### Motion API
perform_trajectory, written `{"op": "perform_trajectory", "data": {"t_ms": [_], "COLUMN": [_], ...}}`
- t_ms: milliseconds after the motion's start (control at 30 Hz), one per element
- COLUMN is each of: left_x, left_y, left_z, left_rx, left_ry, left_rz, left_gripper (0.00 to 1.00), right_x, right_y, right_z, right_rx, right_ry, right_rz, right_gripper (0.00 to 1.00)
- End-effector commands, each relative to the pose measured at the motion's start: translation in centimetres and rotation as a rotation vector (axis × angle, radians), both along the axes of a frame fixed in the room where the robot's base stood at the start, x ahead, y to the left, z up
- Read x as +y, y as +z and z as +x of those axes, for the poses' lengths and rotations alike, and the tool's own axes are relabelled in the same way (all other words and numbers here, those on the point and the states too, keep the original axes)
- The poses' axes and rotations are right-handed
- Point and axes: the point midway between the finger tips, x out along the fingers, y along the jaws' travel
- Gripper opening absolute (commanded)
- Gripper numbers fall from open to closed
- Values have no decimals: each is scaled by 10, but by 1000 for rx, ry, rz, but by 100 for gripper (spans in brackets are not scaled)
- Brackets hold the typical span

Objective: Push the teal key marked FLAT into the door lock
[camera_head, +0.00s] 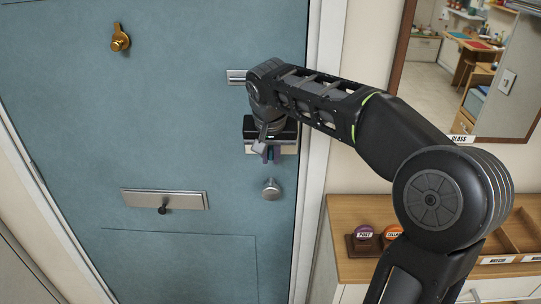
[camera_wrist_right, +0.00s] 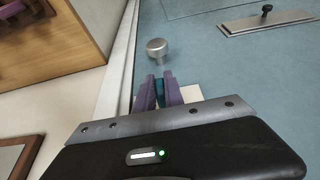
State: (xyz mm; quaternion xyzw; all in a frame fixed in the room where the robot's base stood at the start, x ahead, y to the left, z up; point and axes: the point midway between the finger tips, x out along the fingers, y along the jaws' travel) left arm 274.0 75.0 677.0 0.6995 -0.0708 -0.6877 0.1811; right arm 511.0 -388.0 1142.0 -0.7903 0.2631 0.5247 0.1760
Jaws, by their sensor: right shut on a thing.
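The blue-teal door (camera_head: 215,130) fills the left half of the head view. My right gripper (camera_head: 269,155) is in front of its right part, close to the door. In the wrist view its purple fingers (camera_wrist_right: 158,92) are shut on a small teal piece, the key (camera_wrist_right: 159,87). Only a sliver of the key shows; its FLAT mark is not readable. A cream plate (camera_wrist_right: 193,93) shows beside the fingers. The lock opening is hidden by my gripper, so I cannot tell whether the key touches or enters it. My left gripper is not in view.
A round silver knob (camera_head: 271,189) sits just below my gripper. A letter plate (camera_head: 165,199) and brass fitting (camera_head: 120,38) are further left. Right of the frame, a wooden cabinet (camera_head: 345,215) carries keys marked POST (camera_head: 364,233) and apparently CELLAR (camera_head: 393,232). A mirror (camera_head: 470,60) hangs above.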

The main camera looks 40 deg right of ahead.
Motion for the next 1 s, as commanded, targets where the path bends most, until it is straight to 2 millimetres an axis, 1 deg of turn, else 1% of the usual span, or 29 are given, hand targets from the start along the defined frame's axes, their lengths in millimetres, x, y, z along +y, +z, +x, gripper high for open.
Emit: {"op": "perform_trajectory", "data": {"t_ms": [300, 333, 600, 933, 1000], "left_x": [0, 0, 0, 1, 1], "left_y": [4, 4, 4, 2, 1], "left_z": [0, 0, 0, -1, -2], "left_rx": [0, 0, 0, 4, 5], "left_ry": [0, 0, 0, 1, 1], "left_rz": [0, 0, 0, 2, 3], "left_gripper": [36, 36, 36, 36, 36], "right_x": [-4, -4, -4, -4, -3], "right_y": [0, 0, 0, 0, 4], "right_z": [6, 6, 6, 6, 5], "right_rx": [1, 0, 0, 1, -2], "right_ry": [0, 0, 0, 0, 0], "right_rz": [1, 0, 0, 1, -1], "right_gripper": [0, 15, 37, 38, 38]}}
